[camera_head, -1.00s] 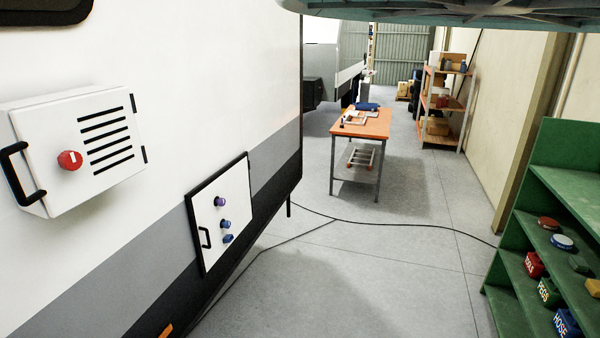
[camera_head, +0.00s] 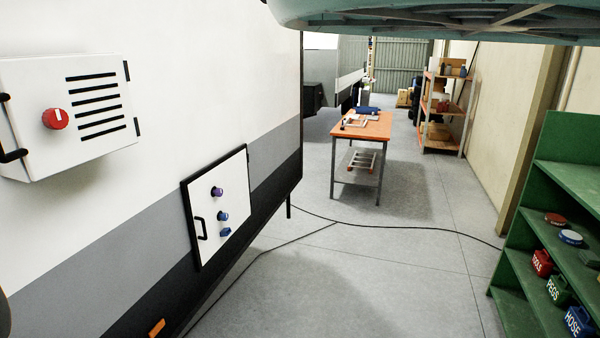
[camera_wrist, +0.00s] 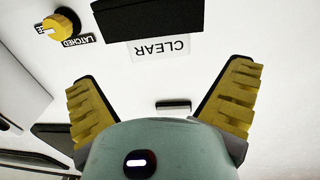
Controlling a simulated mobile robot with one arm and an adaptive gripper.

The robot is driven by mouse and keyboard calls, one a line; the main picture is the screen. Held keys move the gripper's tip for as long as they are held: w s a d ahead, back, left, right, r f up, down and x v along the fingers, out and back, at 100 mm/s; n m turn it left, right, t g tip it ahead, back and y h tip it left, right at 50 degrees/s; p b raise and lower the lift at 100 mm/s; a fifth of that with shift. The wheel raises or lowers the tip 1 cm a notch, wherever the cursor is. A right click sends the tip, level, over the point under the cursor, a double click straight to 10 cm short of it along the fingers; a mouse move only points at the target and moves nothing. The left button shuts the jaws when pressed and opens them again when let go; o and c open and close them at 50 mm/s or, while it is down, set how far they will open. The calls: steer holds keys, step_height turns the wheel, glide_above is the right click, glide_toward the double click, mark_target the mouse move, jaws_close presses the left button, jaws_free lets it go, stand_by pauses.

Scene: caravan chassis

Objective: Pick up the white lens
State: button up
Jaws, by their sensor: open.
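On the green shelf at the right of the head view lies a round disc with a pale top and a blue rim (camera_head: 571,237). It is small, and I cannot tell if it is the white lens. A reddish-brown disc (camera_head: 555,219) lies beside it. My gripper (camera_wrist: 163,82) shows in the wrist view, its yellow ridged fingers spread apart with nothing between them. It faces a white surface with a CLEAR label (camera_wrist: 160,48) and a yellow knob (camera_wrist: 62,24) marked LATCHED. No lens is clear in the wrist view.
The caravan wall at left carries a white box with a red knob (camera_head: 55,119) and a panel with purple and blue knobs (camera_head: 222,215). The green shelf (camera_head: 568,150) stands at right with labelled bins. An orange table (camera_head: 372,128) stands behind. A cable crosses the clear floor.

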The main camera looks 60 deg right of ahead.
steer(key=shift+p+x, duration=1.3)
steer(key=shift+x, duration=1.3)
steer(key=shift+w, duration=0.7)
steer(key=shift+a, duration=0.1)
steer(key=c, duration=1.1)
